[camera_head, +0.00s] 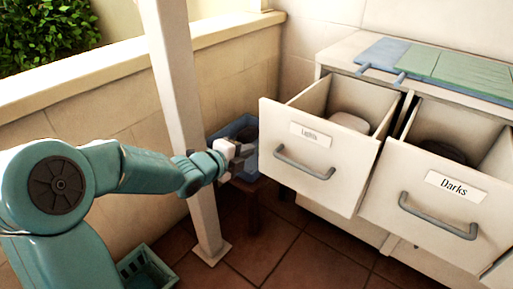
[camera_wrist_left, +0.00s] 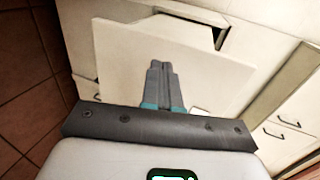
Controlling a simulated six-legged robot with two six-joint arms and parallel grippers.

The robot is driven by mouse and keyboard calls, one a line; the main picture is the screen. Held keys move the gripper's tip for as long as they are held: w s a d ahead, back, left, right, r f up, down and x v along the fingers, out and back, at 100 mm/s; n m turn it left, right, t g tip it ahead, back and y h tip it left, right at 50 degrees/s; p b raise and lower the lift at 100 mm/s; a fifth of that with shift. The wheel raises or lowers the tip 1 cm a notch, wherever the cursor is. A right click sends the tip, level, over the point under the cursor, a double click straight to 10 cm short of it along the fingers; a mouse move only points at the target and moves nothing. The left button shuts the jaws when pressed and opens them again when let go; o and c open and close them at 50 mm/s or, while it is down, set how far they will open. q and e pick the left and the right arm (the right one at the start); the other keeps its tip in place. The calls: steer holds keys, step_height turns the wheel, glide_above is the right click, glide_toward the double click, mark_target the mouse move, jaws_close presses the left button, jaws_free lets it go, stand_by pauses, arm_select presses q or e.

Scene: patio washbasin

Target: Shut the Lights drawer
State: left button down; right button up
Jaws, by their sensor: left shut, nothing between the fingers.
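The Lights drawer (camera_head: 341,180) stands pulled out of the white cabinet, with its label and grey bar handle (camera_head: 305,163) on the front. A pale item (camera_head: 348,122) lies inside it. My left gripper (camera_head: 246,153) is shut and empty, just left of the drawer front's left edge in the head view. In the left wrist view my shut fingers (camera_wrist_left: 159,68) point at a pale panel (camera_wrist_left: 110,58), probably this drawer. I cannot tell whether they touch it. My right gripper is not in view.
The Darks drawer (camera_head: 399,221) is also pulled out, to the right, with a dark item (camera_head: 438,150) inside. A white post (camera_head: 180,90) stands behind my left arm. A blue bin (camera_head: 243,125) is behind the gripper. A green basket (camera_head: 145,270) sits on the tiled floor.

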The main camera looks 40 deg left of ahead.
mark_target(264, 140)
arm_select(q)
steer(key=shift+w+d+f, duration=0.1)
steer(key=shift+w, duration=2.2)
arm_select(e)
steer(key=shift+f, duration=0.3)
arm_select(q)
steer(key=shift+w, duration=0.1)
